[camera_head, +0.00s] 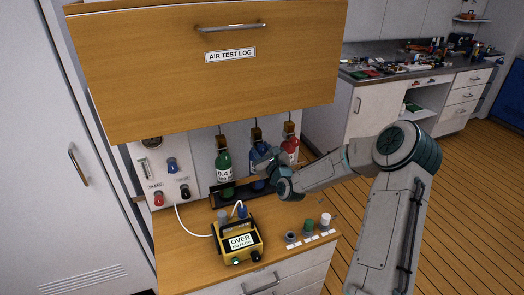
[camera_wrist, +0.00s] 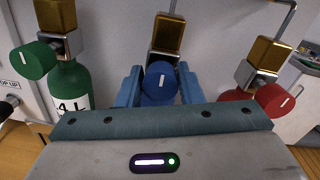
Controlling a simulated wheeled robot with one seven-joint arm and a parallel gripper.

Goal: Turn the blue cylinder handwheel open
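The blue handwheel (camera_wrist: 160,83) is a round knob with an upright white line, in the middle of the wrist view below a brass valve block (camera_wrist: 168,35). The blue cylinder (camera_head: 257,185) stands between the green and red ones in the head view, partly hidden by my gripper (camera_head: 264,160). In the wrist view my gripper's two blue fingers (camera_wrist: 160,88) stand on the left and right of the handwheel, very close to its sides. I cannot tell whether they touch it. My gripper's body hides the lower part of the cylinder.
A green cylinder (camera_head: 223,161) with a green handwheel (camera_wrist: 38,60) stands to the left, a red cylinder (camera_head: 291,147) with a red handwheel (camera_wrist: 272,98) to the right. A wooden cabinet (camera_head: 200,85) overhangs them. A yellow meter (camera_head: 237,241) sits on the counter in front.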

